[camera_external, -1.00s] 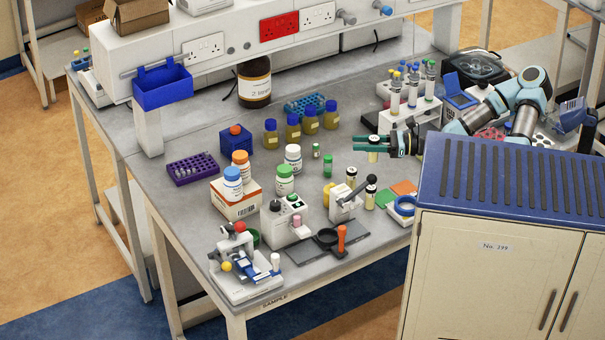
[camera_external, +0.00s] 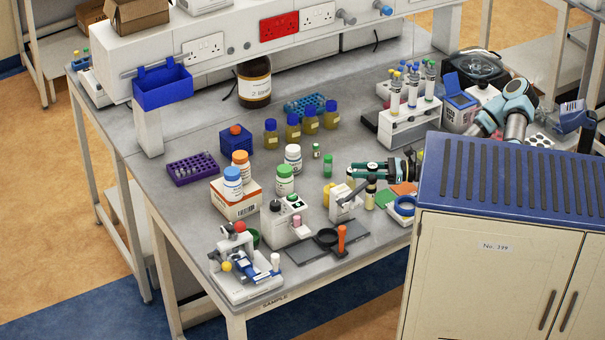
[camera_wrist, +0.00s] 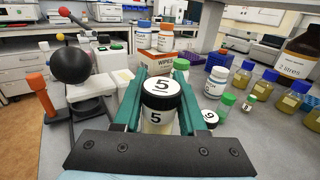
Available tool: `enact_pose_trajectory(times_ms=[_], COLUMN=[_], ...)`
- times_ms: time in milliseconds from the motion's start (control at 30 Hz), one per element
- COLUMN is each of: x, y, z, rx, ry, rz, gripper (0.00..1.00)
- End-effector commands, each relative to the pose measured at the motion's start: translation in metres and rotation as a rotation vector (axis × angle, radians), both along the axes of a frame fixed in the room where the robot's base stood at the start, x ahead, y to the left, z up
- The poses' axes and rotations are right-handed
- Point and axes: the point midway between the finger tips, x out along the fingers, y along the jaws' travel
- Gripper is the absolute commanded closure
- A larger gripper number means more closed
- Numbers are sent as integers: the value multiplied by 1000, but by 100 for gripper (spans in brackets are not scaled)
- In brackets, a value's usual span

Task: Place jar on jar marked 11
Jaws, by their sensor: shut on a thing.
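My gripper (camera_external: 374,169) has teal fingers; in the wrist view my gripper (camera_wrist: 158,92) is shut on a jar (camera_wrist: 157,118). This jar has a black-rimmed white lid and a white label, both marked 5, and is upright between the fingers. In the external view the fingers largely hide it. A standing jar (camera_external: 370,197) shows just below the gripper, with the held jar roughly above it; whether they touch cannot be told. Its number is unreadable. A jar marked 9 (camera_wrist: 209,119) stands right of the fingers in the wrist view. No mark 11 is readable.
A blue ring-shaped item (camera_external: 404,206) and coloured squares lie right. Green-capped vials (camera_external: 328,167) stand behind. A cabinet (camera_external: 500,260) fills the front right.

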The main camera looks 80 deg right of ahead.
Motion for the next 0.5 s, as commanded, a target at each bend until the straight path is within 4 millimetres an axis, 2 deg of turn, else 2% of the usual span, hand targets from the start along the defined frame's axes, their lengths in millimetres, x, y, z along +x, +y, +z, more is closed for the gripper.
enact_pose_trajectory(times_ms=[100, 133, 400, 500], x=[0, 0, 0, 0], y=[0, 0, 0, 0], z=[-3, -3, -3, -3], rx=[0, 0, 0, 0], ry=[0, 0, 0, 0], rz=[0, 0, 0, 0], gripper=[100, 58, 29, 29])
